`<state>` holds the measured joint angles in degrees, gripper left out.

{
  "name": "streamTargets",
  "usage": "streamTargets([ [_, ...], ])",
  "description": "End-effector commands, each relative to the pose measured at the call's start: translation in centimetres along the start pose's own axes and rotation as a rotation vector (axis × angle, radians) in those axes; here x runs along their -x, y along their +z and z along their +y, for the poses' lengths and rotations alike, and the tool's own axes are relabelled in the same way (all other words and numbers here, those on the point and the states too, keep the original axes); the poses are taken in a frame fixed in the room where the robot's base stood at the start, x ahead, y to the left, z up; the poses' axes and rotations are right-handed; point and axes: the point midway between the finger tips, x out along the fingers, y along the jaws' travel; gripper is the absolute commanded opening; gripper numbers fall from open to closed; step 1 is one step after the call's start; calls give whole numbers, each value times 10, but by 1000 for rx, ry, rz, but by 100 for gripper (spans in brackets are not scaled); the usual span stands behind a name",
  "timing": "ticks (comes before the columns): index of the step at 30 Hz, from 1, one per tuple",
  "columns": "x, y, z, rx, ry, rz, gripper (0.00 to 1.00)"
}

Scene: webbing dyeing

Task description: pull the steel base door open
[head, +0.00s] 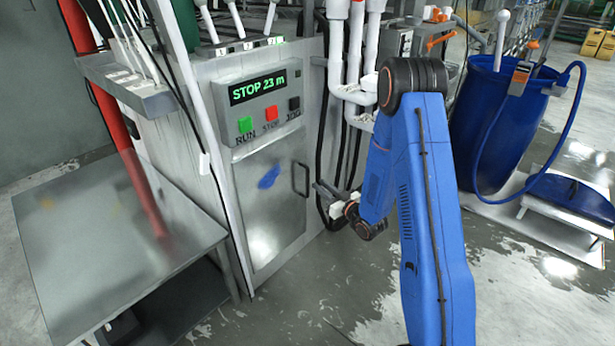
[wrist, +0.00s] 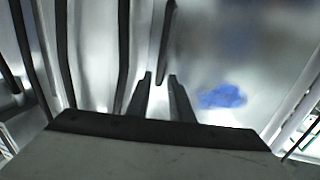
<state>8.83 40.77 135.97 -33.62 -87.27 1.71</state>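The steel base door (head: 262,225) is a pale metal panel with a blue smear, low on the cabinet front; it looks shut. Its dark upright bar handle (head: 307,180) is at the door's right edge. My gripper (head: 317,187) is just right of the handle in the head view, its fingers pointing toward it. In the wrist view the gripper (wrist: 160,76) has its two dark fingers apart, and the handle (wrist: 168,35) runs down toward the gap between the tips. I cannot tell whether they touch it. The blue smear on the door (wrist: 222,97) shows to the right.
The control panel (head: 262,95) reading STOP 23 m is above the door. A steel table (head: 110,235) stands at left. Black hoses (head: 325,130) and white pipes hang right of the door. A blue barrel (head: 490,130) stands at right. Wet floor in front is clear.

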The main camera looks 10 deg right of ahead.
Motion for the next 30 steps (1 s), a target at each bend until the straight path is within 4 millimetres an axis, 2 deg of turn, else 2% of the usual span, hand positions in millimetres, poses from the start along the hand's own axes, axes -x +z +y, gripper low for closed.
streamTargets([
  [9,-56,0,-1,0,-2,1,20],
  [15,-81,0,0,1,-1,2,20],
  [21,-92,0,0,0,0,0,20],
  [29,-93,0,0,0,0,0,20],
  [30,-93,0,0,0,0,0,15],
])
